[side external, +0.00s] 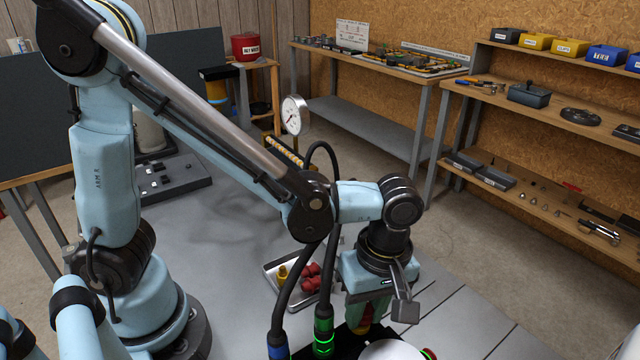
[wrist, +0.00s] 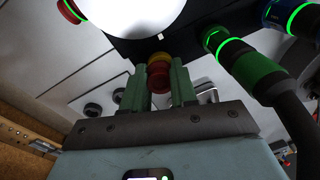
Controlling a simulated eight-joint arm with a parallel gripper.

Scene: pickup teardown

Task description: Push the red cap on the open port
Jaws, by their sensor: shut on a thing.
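My gripper (wrist: 158,86) is shut on a red cap (wrist: 158,76), which sits between its two green fingers in the wrist view. A yellow round piece (wrist: 160,57) shows just beyond the cap, against the black block (wrist: 190,44). The open port itself is not clearly seen, and I cannot tell whether the cap touches it. In the side view my gripper (side external: 364,318) points down at the block, with a little red and yellow showing between the fingers. The block's lower part is cut off by the picture edge.
Cables with green (side external: 323,330) and blue (side external: 278,345) plugs stand beside my gripper. A white dome (side external: 392,350) sits close in front. A metal tray (side external: 272,266) holds red caps (side external: 311,279) and a yellow piece (side external: 282,272).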

